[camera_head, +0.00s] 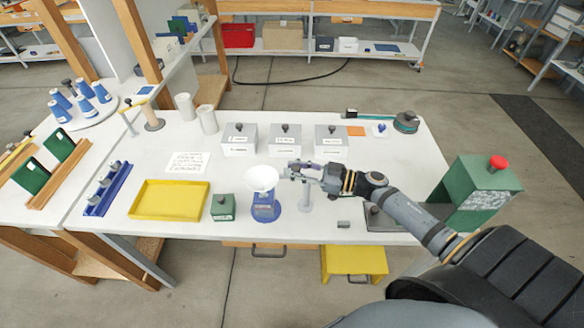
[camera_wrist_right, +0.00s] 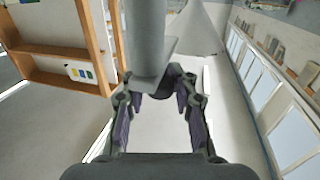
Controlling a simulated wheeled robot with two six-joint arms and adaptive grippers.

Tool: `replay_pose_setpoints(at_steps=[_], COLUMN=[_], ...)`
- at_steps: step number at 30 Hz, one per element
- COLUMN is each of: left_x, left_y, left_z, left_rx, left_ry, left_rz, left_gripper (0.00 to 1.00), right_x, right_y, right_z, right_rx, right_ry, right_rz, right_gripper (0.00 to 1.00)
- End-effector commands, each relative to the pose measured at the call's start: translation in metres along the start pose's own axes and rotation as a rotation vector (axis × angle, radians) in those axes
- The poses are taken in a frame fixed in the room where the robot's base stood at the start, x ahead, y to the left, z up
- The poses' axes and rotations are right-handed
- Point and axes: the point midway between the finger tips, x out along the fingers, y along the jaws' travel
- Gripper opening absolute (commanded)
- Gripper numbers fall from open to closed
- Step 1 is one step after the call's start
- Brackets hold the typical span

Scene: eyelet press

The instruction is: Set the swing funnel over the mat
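The white funnel (camera_head: 262,177) sits above a blue stand (camera_head: 264,210) near the table's front edge. A pale grey post (camera_head: 305,199) stands just right of it. My right gripper (camera_head: 291,171) is beside the funnel, near the top of the post. In the right wrist view, my right gripper (camera_wrist_right: 160,92) has its fingers spread. A grey post-like part (camera_wrist_right: 147,45) is in front of them, and the grey cone of the funnel (camera_wrist_right: 193,28) is beyond. I cannot tell whether the fingers touch anything. I cannot identify the mat for sure. My left gripper is not in view.
A green box (camera_head: 223,207) and a yellow tray (camera_head: 170,200) lie left of the stand. Several grey-white boxes (camera_head: 284,140) stand behind the funnel. A green press with a red knob (camera_head: 480,188) is at right.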

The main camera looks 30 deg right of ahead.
Motion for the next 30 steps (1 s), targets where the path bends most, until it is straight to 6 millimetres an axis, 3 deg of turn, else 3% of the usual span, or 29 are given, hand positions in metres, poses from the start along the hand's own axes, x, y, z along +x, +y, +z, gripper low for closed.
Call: replay_pose_setpoints(at_steps=[1,4,16,30], left_x=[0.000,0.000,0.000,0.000], left_y=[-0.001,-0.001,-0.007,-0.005], left_z=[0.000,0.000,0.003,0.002], left_rx=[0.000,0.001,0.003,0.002], left_ry=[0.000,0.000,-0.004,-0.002], left_rz=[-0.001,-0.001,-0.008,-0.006], left_gripper=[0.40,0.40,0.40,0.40], right_x=[0.000,0.001,-0.005,-0.088], right_y=[0.000,0.000,-0.001,-0.002], right_z=[0.000,-0.001,-0.002,0.001], right_rx=[0.000,0.000,-0.001,0.001], right_ry=[0.000,0.002,0.003,-0.006], right_rz=[0.000,-0.001,-0.003,-0.008], right_gripper=[0.34,0.47,0.48,0.48])
